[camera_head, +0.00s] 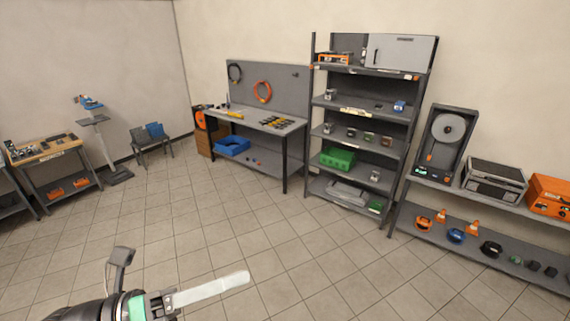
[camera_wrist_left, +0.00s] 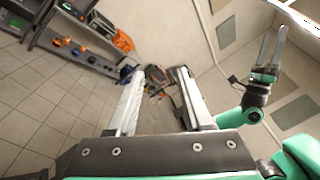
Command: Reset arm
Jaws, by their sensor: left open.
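My left gripper (camera_head: 240,279) comes in at the bottom left of the head view, over bare floor. Its pale finger points right, seen almost edge-on. In the left wrist view the two fingers of this gripper (camera_wrist_left: 160,72) stand wide apart with nothing between them. My right gripper (camera_wrist_left: 274,36) shows at the upper right of the left wrist view, on a teal and black arm. Its fingers point up and look slim; their gap is unclear. The head view does not show it.
A workbench (camera_head: 223,119) with a blue bin (camera_head: 231,146) stands against the back wall. A tall shelf (camera_head: 363,127) and a low rack (camera_head: 400,208) stand to its right. A small wooden-topped cart (camera_head: 62,153) is at the left. The tiled floor (camera_head: 250,230) between is clear.

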